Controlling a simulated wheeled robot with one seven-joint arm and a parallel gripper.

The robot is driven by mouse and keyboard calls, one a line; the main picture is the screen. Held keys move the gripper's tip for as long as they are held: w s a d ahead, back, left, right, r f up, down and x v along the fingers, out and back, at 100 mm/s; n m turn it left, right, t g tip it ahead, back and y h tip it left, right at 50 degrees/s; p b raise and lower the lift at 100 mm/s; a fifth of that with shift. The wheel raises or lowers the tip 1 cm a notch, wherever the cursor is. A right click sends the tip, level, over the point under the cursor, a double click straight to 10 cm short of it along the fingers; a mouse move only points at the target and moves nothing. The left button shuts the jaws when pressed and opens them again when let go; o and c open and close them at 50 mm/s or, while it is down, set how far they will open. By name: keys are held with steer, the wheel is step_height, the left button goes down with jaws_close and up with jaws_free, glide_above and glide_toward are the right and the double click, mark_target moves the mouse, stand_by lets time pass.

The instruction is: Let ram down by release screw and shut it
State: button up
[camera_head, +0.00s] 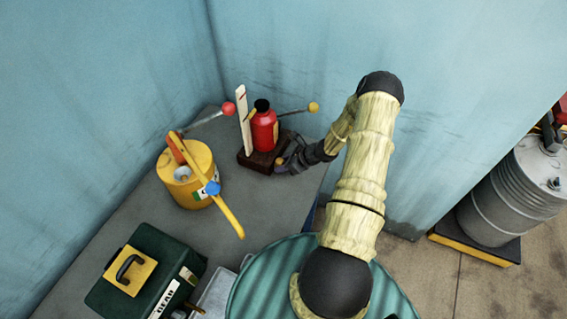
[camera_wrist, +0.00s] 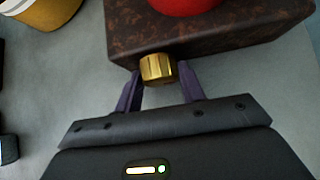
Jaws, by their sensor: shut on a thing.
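The red bottle jack (camera_head: 263,131) stands upright on a dark brown base block (camera_head: 256,161) in the back corner of the bench. It has a black top and a lever with a yellow knob (camera_head: 313,107) to its right. In the wrist view, the brass release screw (camera_wrist: 158,68) sticks out of the front face of the base block (camera_wrist: 230,35). My gripper (camera_wrist: 160,80) is shut on this screw, with one purple finger on each side. In the head view my gripper (camera_head: 286,161) is at the block's right side, and the screw is hidden there.
A white upright scale (camera_head: 242,118) and a red-knobbed lever (camera_head: 228,108) stand beside the jack. A yellow can (camera_head: 186,172) with a yellow arm is left of it. A green case (camera_head: 140,285) is at the front left. A drum (camera_head: 510,195) stands at far right.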

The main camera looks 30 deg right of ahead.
steer(key=o, duration=1)
steer(key=b+v, duration=0.3)
steer(key=v, duration=1.4)
steer(key=shift+s+d+r, duration=0.1)
steer(key=shift+s, duration=0.1)
